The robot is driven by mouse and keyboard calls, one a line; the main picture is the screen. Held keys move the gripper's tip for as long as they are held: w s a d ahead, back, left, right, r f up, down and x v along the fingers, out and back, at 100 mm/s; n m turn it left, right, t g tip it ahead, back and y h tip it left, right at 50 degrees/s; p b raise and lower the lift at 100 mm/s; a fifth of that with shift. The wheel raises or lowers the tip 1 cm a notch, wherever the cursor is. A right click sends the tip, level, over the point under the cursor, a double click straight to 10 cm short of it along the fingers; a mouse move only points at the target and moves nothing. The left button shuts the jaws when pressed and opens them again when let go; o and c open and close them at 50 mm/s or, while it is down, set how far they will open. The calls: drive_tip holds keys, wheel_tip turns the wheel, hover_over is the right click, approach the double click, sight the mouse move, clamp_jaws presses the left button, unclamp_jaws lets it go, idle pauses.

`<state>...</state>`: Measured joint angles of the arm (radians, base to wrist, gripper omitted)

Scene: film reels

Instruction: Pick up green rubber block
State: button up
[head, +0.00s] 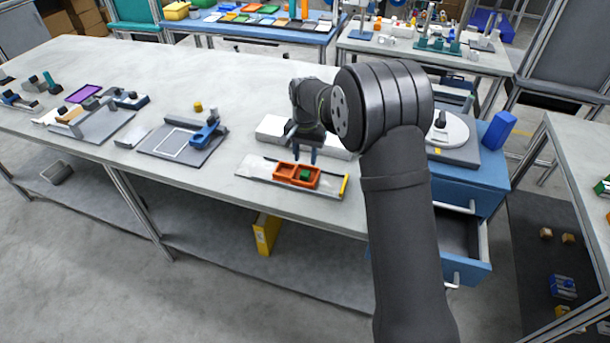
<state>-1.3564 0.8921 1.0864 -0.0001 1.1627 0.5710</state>
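The green rubber block (305,174) lies in the right compartment of a small orange tray (283,179). The tray sits on a flat pale board (255,177) with a yellow strip at its right end, near the table's front edge. My gripper (305,156) points down just above and behind the tray, close over the block. Two fingertips show with a gap between them, and nothing is seen between them. Whether they touch the block or tray cannot be told from this view.
A white slab (272,130) lies behind my gripper. A grey plate with a blue clamp (205,132) stands to the left, with a small yellow cylinder (198,106) behind. A white round turntable (452,130) stands right of my arm. Bare table lies between the fixtures.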

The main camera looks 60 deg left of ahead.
sight(306, 170)
wheel_tip(306, 170, down, 5)
drive_tip(key=shift+w+d+f, duration=0.1)
drive_tip(key=shift+f, duration=0.05)
drive_tip(key=c, duration=0.7)
drive_tip(key=shift+c, duration=0.2)
